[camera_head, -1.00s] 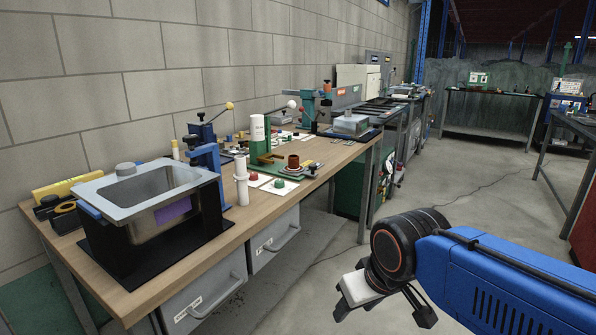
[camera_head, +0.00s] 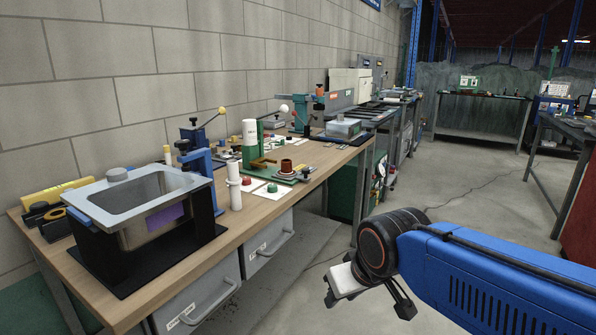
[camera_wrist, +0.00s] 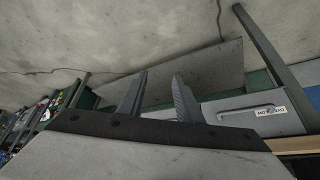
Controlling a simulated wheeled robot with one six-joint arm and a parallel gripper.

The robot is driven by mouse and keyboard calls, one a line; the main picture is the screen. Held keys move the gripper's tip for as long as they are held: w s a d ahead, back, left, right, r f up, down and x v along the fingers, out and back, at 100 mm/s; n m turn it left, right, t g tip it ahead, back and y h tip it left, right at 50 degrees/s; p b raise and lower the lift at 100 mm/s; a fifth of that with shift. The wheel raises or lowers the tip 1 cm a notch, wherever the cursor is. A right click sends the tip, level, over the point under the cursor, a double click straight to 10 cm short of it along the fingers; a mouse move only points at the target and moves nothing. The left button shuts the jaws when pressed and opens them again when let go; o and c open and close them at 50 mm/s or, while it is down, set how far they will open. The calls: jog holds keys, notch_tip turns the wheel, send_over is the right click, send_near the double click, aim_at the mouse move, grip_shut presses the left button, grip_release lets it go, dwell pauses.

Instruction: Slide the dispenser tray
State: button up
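The likely dispenser is a white labelled cylinder on a green stand (camera_head: 250,143) on the wooden bench. A green base (camera_head: 284,176) with a brown cup on it sits at its front right. I cannot tell for certain which part is the dispenser tray. My gripper (camera_head: 366,298) hangs in front of the bench, at lower right, well apart from the dispenser. In the wrist view my gripper (camera_wrist: 161,77) is open and empty, with its fingers apart over the floor and a grey drawer front.
A sink in a black stand (camera_head: 143,205) fills the near bench end. Grey drawers (camera_head: 268,240) hang under the bench. The aisle floor (camera_head: 460,180) to the right is clear.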

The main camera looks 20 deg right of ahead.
jog(key=w+d+r+t+h, duration=0.1)
jog(key=w+d+r+t, duration=0.2)
jog(key=w, duration=1.3)
jog(key=w+d+r+m+t, duration=0.1)
jog(key=w+d+r+t, duration=0.2)
jog(key=w, duration=1.4)
jog(key=w+d+r+t+h, duration=0.1)
jog(key=w+d+r+t, duration=0.3)
jog(key=w, duration=1.3)
jog(key=shift+w+d+r+m+t+h, duration=0.15)
jog(key=shift+d+t, duration=0.35)
jog(key=shift+d, duration=0.35)
jog(key=shift+w+d+f+m+t+h, duration=0.15)
jog(key=shift+d+t, duration=0.35)
jog(key=shift+d, duration=0.3)
jog(key=shift+r, duration=0.1)
grip_shut()
